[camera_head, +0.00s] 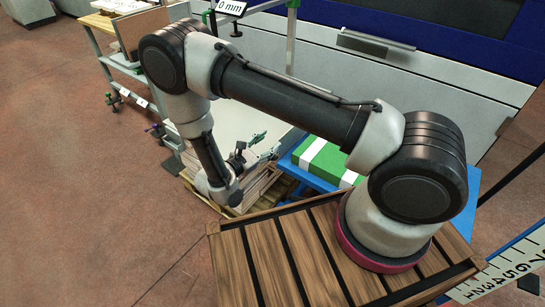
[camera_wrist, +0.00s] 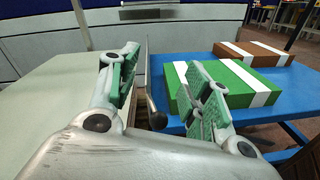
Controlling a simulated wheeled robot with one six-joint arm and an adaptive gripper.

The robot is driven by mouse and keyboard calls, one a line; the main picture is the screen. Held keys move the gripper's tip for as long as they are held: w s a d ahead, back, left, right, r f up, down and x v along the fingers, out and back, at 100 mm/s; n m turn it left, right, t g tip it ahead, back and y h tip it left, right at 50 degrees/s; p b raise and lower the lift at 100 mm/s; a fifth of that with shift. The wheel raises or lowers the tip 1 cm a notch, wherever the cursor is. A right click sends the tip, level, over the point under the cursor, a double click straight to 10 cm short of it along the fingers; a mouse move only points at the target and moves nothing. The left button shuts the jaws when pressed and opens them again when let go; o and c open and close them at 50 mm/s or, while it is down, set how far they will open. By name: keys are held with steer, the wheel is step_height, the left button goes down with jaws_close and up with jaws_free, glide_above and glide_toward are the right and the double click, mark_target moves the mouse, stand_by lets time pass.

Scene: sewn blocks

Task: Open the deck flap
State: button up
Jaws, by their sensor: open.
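My gripper (camera_head: 265,144) is open at the end of my arm, low over the gap between a pale flat panel (camera_head: 232,118) and a blue table. In the wrist view, the two green-padded fingers of my gripper (camera_wrist: 162,62) stand apart. A thin dark upright bar with a rounded dark end (camera_wrist: 156,117) shows between them; I cannot tell whether either finger touches it. The pale panel (camera_wrist: 50,95) lies flat on the left in the wrist view. I cannot tell for certain which part is the deck flap.
The blue table (camera_wrist: 168,70) stands on the right with a green white-banded box (camera_wrist: 245,84) and a brown white-banded box (camera_wrist: 262,52). A wooden pallet (camera_head: 204,197) lies below my gripper. A large white and blue machine (camera_head: 440,95) stands behind. Open floor (camera_head: 90,200) is at left.

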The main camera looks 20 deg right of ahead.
steer(key=s+a+f+n+t+y, duration=0.25)
steer(key=f+n+t, duration=0.2)
steer(key=f, duration=0.45)
steer(key=shift+g, duration=0.35)
steer(key=x, duration=0.7)
steer(key=shift+d+f, duration=0.25)
steer(key=shift+f, duration=0.05)
jaws_close()
